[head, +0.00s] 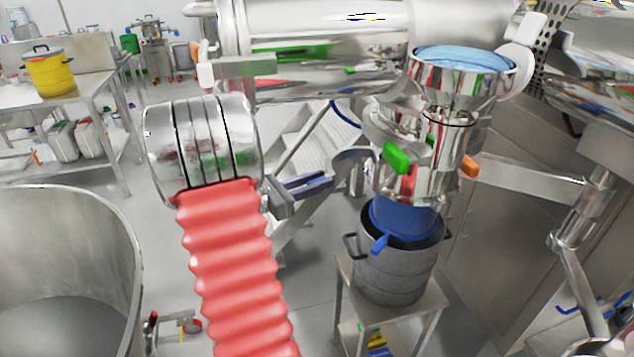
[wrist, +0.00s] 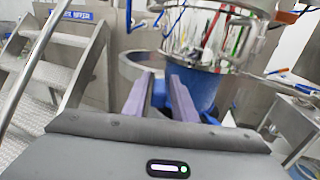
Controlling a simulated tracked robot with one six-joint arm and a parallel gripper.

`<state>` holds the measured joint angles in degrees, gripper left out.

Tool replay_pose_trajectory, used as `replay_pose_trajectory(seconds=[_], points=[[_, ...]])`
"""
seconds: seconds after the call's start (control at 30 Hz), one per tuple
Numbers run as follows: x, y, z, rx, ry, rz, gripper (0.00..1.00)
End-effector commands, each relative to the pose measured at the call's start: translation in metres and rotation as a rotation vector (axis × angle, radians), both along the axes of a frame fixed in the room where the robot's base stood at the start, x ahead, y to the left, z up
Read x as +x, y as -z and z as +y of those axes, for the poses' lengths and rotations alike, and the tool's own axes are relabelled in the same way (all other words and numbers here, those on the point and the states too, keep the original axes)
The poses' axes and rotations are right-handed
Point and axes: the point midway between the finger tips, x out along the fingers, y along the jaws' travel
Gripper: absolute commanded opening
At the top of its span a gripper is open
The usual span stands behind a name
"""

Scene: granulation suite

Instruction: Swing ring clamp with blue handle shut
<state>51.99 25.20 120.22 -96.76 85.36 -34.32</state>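The steel column at the right carries a clear blue sleeve (head: 405,215) at its lower end. A blue handle (head: 380,243) shows low at the sleeve's front left. A curved grey band (head: 352,158) juts left from the column and looks like a swung-out clamp half; I cannot tell for sure how it joins the handle. In the wrist view the curved band (wrist: 130,64) lies behind the fingertips. My gripper (head: 325,180) points right toward the column, just left of it. Its two purple fingers (wrist: 162,78) are apart, with blue showing between and beyond them; nothing is clearly held.
Green (head: 396,158), red (head: 408,182) and orange (head: 469,165) handles stick out from the column above the sleeve. A grey drum (head: 398,272) stands under it on a steel stand. Metal steps (head: 310,150) stand behind my gripper. A large steel vessel (head: 65,240) is at left.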

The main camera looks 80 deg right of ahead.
Motion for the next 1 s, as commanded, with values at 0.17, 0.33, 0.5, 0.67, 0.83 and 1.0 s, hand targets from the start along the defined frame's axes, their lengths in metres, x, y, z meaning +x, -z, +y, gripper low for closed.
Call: replay_pose_trajectory(seconds=[0.17,0.33,0.5,0.67,0.83,1.0], points=[[0.0003,-0.0001,0.0001,0.0,0.0,0.0,0.12],[0.0003,-0.0001,0.0001,0.0,0.0,0.0,0.0],[0.0002,-0.0001,0.0004,0.0,0.0,0.0,0.0],[0.0002,-0.0001,0.0004,0.0,0.0,0.0,0.0],[0.0007,-0.0001,0.0019,0.0,-0.001,0.0,0.0],[0.0059,-0.0003,0.0034,0.0,-0.017,0.0,0.0]])
